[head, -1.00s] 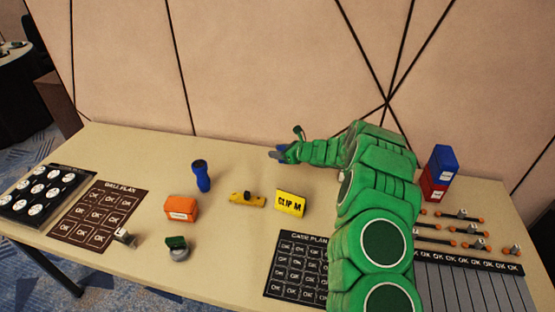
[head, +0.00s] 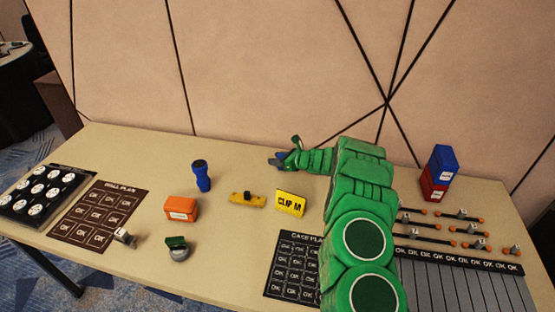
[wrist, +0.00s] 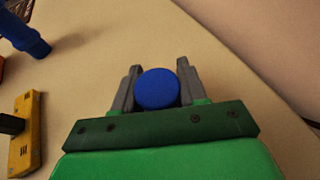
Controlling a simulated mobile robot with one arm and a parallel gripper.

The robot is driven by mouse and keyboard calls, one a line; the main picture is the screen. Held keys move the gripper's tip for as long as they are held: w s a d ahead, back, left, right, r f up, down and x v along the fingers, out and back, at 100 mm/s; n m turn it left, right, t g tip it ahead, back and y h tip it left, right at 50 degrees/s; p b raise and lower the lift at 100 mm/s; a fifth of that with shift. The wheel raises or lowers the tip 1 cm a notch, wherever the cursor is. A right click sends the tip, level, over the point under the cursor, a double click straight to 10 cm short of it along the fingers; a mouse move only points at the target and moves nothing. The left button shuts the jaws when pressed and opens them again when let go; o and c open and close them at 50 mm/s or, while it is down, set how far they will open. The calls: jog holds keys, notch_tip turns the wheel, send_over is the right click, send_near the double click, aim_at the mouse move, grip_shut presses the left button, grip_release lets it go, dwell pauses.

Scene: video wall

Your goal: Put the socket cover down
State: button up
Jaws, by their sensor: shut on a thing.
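A blue round piece, which I take to be the socket cover (wrist: 157,89), sits between the two grey fingers of my gripper (wrist: 159,68) in the wrist view. The fingers press it from both sides, and its flat round face points toward the wrist camera. In the head view my gripper (head: 277,161) is at the back of the table, left of my green arm. Only a little blue shows between the fingers there. I cannot tell whether the piece touches the table.
A yellow CLIP M sign (head: 290,203), a yellow tool (head: 247,200), a blue torch (head: 202,175) and an orange box (head: 181,208) stand left of my arm. Blue and red boxes (head: 440,174) are stacked at right. The table's back strip is bare near my gripper.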

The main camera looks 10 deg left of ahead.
jog(key=o, duration=1)
jog(key=shift+f, duration=0.1)
jog(key=shift+d+r, duration=0.15)
jog(key=shift+r, duration=0.05)
jog(key=v, duration=1.1)
jog(key=shift+s+d+r, duration=0.1)
jog(key=shift+s+d, duration=0.05)
jog(key=shift+d, duration=0.1)
